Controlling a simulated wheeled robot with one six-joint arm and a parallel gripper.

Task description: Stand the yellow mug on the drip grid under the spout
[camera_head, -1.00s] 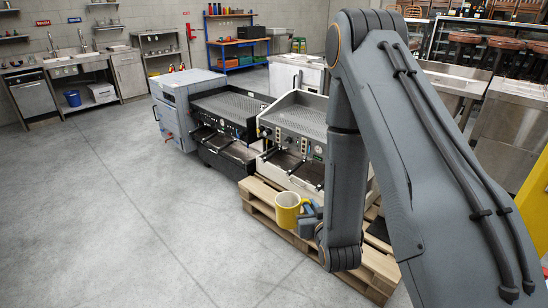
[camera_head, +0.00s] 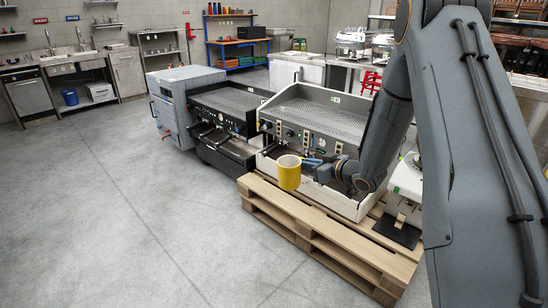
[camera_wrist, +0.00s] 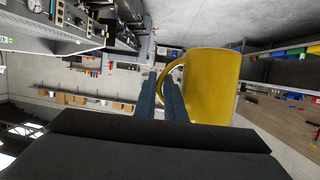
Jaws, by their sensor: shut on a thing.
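The yellow mug (camera_head: 289,174) is held in the air, roughly upright, in front of the white-sided espresso machine (camera_head: 322,118). My gripper (camera_head: 312,166) is to its right and shut on its handle. In the wrist view the mug (camera_wrist: 212,86) is beside the fingers (camera_wrist: 170,96), which close on the handle; that picture is turned sideways. The machine's front tray lies low behind the mug, partly hidden by the mug and my arm. I cannot clearly make out the drip grid or which spout is meant.
The machine stands on a wooden pallet (camera_head: 310,232). A white appliance (camera_head: 406,182) with a dark plate (camera_head: 398,233) is at the pallet's right, partly behind my arm. A black espresso machine (camera_head: 226,126) and a grey cabinet (camera_head: 172,105) stand to the left. The floor at left is clear.

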